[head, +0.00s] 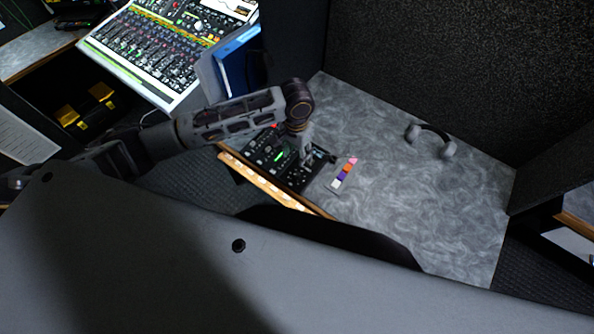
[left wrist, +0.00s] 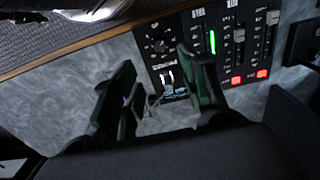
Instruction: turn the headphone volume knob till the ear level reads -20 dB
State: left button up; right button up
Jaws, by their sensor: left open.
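A black control panel (head: 258,150) sits at the left front edge of the grey desk, with a lit green level bar (left wrist: 212,42) on it. In the left wrist view the panel's dial section shows a dark round knob (left wrist: 158,47) with markings around it. My left gripper (head: 305,160) is over the panel's near end. In the left wrist view its two dark green fingers (left wrist: 157,78) stand apart, with nothing seen held between them, just below the knob in the picture. Whether a fingertip touches the panel cannot be told. The level figures are too small to read. My right gripper is out of view.
Grey headphones (head: 431,137) lie farther back on the desk (head: 400,200), with clear surface between. A large mixing console (head: 150,50) stands at the upper left. Dark partition walls border the desk.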

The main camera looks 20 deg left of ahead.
aim_at(297, 174)
pick_arm(q)
jog(key=shift+f, duration=0.1)
jog(key=shift+f, duration=6.85)
jog(key=shift+c, duration=0.3)
grip_shut()
